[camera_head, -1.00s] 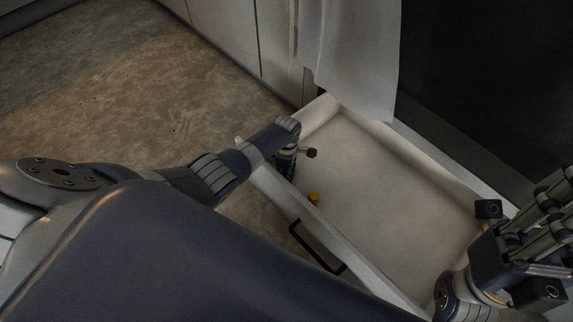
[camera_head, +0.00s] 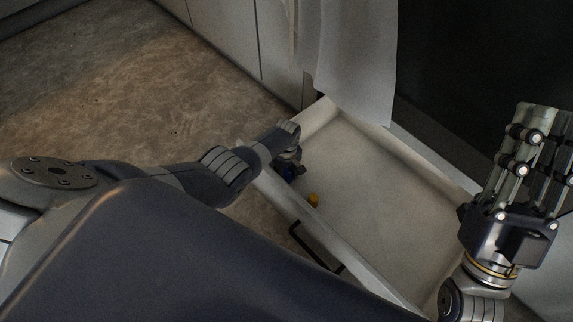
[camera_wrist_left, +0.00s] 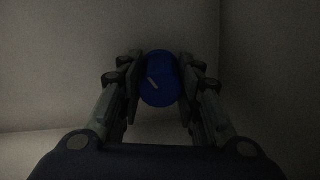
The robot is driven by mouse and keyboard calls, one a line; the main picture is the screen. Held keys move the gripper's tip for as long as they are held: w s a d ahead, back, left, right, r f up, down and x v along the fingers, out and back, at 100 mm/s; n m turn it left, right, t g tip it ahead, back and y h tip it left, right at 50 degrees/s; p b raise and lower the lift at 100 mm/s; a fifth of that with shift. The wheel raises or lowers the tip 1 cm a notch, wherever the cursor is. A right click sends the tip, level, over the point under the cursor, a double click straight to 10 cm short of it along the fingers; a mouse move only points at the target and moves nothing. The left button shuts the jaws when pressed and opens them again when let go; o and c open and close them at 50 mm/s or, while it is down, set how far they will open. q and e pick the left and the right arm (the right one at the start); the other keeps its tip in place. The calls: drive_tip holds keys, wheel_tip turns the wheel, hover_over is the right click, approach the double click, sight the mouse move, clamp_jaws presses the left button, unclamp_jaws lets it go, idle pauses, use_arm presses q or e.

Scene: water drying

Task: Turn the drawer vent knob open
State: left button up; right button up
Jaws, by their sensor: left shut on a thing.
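The blue knob (camera_wrist_left: 159,78) has a pale mark slanting across its round face. It sits in a corner of the open drawer (camera_head: 400,190), whose inside is pale. In the left wrist view my left gripper (camera_wrist_left: 158,92) has one finger on each side of the knob and is shut on it. In the head view my left gripper (camera_head: 289,165) points down at the drawer's near left corner, and the arm hides most of the knob. My right gripper (camera_head: 535,125) points upward at the right, away from the knob; its finger gap is unclear.
A small yellow-orange piece (camera_head: 313,200) stands by the drawer's front wall. A dark handle (camera_head: 315,247) is on the drawer's outer front. A white cloth-like sheet (camera_head: 357,65) hangs behind the drawer. The drawer floor is mostly clear.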

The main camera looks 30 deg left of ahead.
sight(287, 172)
use_arm(q)
drive_tip(key=m, duration=0.5)
drive_tip(key=shift+d, duration=0.1)
use_arm(e)
drive_tip(key=shift+w+f+g, duration=0.25)
drive_tip(key=shift+w+g, duration=0.05)
drive_tip(key=shift+w, duration=0.1)
drive_tip(key=shift+f, duration=0.1)
use_arm(q)
drive_tip(key=o, duration=1)
drive_tip(key=shift+o, duration=0.2)
drive_tip(key=shift+r, duration=0.1)
use_arm(e)
drive_tip(key=shift+a, duration=0.1)
use_arm(q)
wheel_tip(287, 172, up, 12)
idle(0.6)
